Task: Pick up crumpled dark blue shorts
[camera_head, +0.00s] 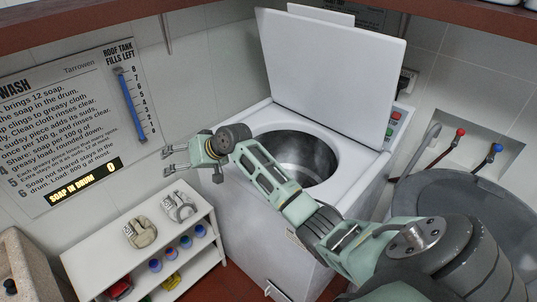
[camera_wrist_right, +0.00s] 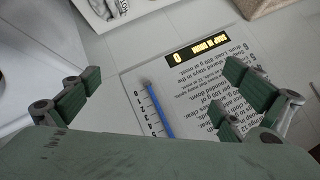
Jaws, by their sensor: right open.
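I cannot make out dark blue shorts in either view. Two crumpled pale grey-beige cloth bundles, a left one (camera_head: 140,232) and a right one (camera_head: 179,207), lie on top of the white shelf unit (camera_head: 109,248). My right gripper (camera_head: 168,161) is open and empty, raised in front of the wall sign, above and beyond the bundles. My left gripper is not identifiable in view.
The white washing machine (camera_head: 244,237) stands with its lid (camera_head: 333,70) up and its drum (camera_head: 305,158) open; my right arm crosses in front. The wash sign (camera_head: 62,115) shows 0. A grey basin (camera_head: 432,190) is at right.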

